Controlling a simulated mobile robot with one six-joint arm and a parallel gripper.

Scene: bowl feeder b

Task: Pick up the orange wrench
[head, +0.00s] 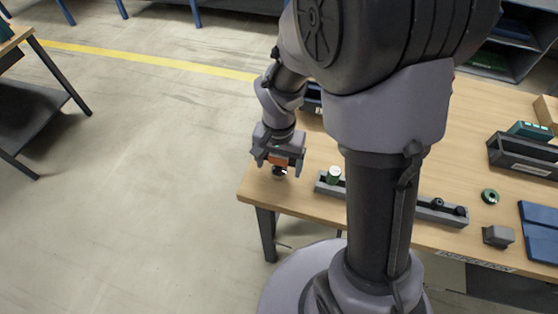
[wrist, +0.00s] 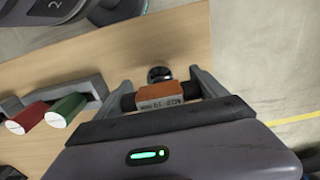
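The orange wrench shows in the wrist view as an orange block-like body (wrist: 164,94) with a printed label. A dark, shiny round end (wrist: 159,74) shows just beyond it. My gripper (wrist: 165,92) has a finger on each side, and the dark pads meet the orange body left and right, so it looks shut on it. In the head view my gripper (head: 279,162) points down near the left end of the wooden table, with the orange body (head: 280,159) between its fingers. I cannot tell whether the lower end touches the table.
A grey rack (head: 325,187) stands beside my gripper, holding a green-and-white tool (head: 334,175) and dark ones. A red tool (wrist: 28,117) shows in the wrist view. A green ring (head: 490,196), grey block (head: 498,236) and blue tray (head: 540,222) lie right. The table edge is close.

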